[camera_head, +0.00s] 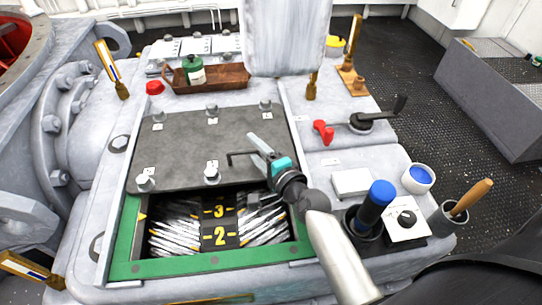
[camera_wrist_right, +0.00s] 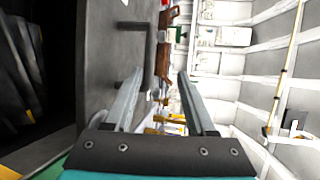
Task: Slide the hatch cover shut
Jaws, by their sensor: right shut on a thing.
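The hatch cover (camera_head: 205,160) is a dark grey plate with several bolts on top. It covers the far part of a green-framed opening (camera_head: 120,240). The near part is open and shows pale bundles and a black strip marked 3 and 2. A thin black handle (camera_head: 240,155) rises near the cover's right front area. My right gripper (camera_head: 259,146) comes in from the lower right and is shut on this handle; the exact contact is small and partly hidden. In the right wrist view the cover (camera_wrist_right: 105,60) fills the left side beside the fingers (camera_wrist_right: 156,90). My left gripper is out of view.
A brown tray (camera_head: 235,78) with a green-capped bottle (camera_head: 193,70) stands behind the cover. A red-handled lever (camera_head: 323,131), a black crank (camera_head: 362,121), a white box (camera_head: 352,182), a blue-topped cylinder (camera_head: 378,197) and a cup (camera_head: 418,178) stand to the right.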

